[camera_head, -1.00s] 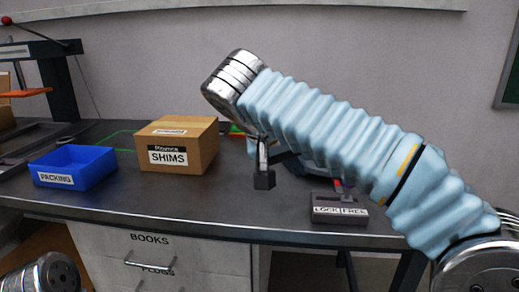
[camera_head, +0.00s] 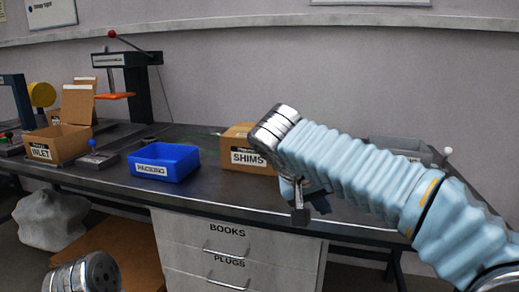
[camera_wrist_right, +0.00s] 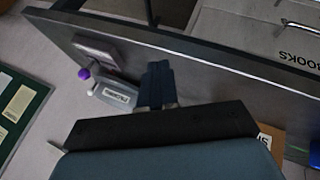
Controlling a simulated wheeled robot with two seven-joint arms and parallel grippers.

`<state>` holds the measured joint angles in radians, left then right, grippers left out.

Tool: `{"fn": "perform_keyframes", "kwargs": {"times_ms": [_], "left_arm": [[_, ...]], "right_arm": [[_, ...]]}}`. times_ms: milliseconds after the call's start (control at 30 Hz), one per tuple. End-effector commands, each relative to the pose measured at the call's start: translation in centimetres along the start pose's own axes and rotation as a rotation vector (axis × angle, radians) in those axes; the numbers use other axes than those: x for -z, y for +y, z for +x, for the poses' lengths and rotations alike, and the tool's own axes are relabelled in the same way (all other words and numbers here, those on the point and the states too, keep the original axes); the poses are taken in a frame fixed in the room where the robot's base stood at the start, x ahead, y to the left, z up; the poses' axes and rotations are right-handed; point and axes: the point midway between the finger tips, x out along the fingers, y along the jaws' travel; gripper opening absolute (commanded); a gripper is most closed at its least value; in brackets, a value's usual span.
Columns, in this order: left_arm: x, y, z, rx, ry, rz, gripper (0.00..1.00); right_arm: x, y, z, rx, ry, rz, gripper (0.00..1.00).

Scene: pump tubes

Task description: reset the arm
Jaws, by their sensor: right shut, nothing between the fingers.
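My right arm in its pale blue ribbed sleeve crosses the right half of the head view. My right gripper (camera_head: 301,215) hangs small and dark below its wrist, over the front part of the bench. In the right wrist view the dark fingers (camera_wrist_right: 157,84) are together with nothing between them. My left gripper is out of view; only a round metal part of my left arm shows at the bottom left of the head view.
The dark bench (camera_head: 215,185) holds a SHIMS box (camera_head: 245,158) partly behind my right arm, a blue PACKING bin (camera_head: 165,163), an open INLET box (camera_head: 62,146) and a press (camera_head: 130,75). Drawers (camera_head: 228,235) are below.

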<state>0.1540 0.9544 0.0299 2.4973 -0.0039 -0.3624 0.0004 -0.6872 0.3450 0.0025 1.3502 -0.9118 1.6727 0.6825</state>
Motion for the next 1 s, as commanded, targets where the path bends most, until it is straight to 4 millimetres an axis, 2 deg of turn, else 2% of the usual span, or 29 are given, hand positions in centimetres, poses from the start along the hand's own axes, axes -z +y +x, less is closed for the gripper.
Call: {"fn": "perform_keyframes", "kwargs": {"times_ms": [267, 367, 467, 500, 567, 600, 667, 733, 800, 900, 1000], "left_arm": [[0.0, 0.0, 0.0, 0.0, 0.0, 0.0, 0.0], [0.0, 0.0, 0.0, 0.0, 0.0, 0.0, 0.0], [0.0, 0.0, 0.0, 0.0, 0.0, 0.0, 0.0], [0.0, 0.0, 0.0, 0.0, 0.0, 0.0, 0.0], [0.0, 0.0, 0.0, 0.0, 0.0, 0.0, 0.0], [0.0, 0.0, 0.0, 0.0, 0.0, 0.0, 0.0], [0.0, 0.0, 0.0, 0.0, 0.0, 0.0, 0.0], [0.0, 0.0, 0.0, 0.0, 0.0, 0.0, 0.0], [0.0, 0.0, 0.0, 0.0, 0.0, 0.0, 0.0], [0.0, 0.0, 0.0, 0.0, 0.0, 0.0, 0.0], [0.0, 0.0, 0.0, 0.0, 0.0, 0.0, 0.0]], "right_arm": [[-0.9, -6.5, 8.0, 0.115, -0.059, -0.17, 0.0], [-2.4, -9.8, 12.1, 0.193, -0.096, -0.24, 0.0], [-5.3, -13.7, 17.5, 0.305, -0.154, -0.31, 0.0], [-7.0, -15.5, 20.0, 0.365, -0.184, -0.332, 0.0], [-10.2, -18.0, 23.6, 0.462, -0.231, -0.349, 0.0], [-12.5, -19.6, 25.8, 0.528, -0.261, -0.347, 0.0], [-16.4, -21.6, 28.9, 0.628, -0.305, -0.324, 0.0], [-21.4, -23.6, 31.9, 0.737, -0.352, -0.262, 0.0], [-26.5, -24.9, 34.2, 0.82, -0.39, -0.166, 0.0], [-32.5, -25.4, 36.1, 0.869, -0.418, -0.017, 0.0], [-36.5, -25.0, 37.0, 0.861, -0.427, 0.089, 0.0]]}}
